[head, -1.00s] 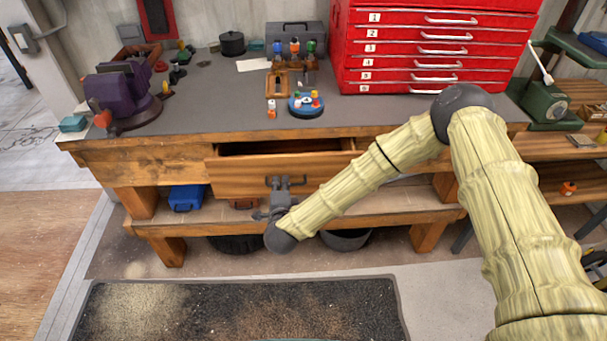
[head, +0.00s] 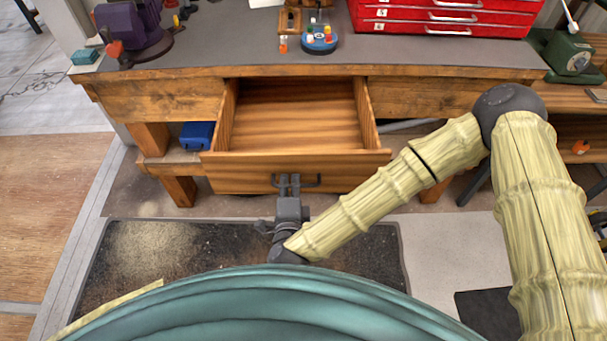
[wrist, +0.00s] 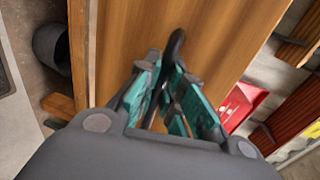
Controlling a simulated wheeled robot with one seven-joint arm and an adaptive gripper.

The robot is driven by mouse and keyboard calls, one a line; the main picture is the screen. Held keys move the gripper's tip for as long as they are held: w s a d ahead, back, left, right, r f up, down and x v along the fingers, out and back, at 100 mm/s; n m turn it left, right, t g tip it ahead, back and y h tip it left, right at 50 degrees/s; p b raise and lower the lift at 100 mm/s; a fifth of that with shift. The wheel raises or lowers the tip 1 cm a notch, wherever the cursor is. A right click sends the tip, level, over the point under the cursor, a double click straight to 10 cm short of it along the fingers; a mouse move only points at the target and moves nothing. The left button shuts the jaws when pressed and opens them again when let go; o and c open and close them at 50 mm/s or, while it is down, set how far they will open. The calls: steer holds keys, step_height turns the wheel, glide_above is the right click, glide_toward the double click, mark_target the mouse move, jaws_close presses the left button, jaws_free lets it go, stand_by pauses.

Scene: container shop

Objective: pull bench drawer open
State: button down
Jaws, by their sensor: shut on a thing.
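The wooden bench drawer (head: 230,172) stands well out from the workbench (head: 160,98) in the head view, and its inside looks empty. Its dark bar handle (head: 312,182) is on the front panel. My gripper (head: 289,182) is shut on the handle near its middle. In the wrist view, the teal-padded fingers of my gripper (wrist: 170,95) close around the dark handle (wrist: 176,45), with the drawer's wooden front (wrist: 220,40) behind it. The part of the handle between the fingers is hidden.
A red tool chest (head: 440,18), a purple vise (head: 135,30) and a blue round tray (head: 319,42) are on the bench top. A blue box (head: 197,135) is on the lower shelf. A dark speckled mat (head: 130,270) lies on the floor before the bench.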

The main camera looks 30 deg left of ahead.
steer(key=shift+s, duration=0.15)
steer(key=c, duration=1.5)
jaws_free()
steer(key=shift+c, duration=0.2)
steer(key=shift+s+d, duration=0.1)
steer(key=v, duration=0.7)
steer(key=shift+s+d, duration=0.1)
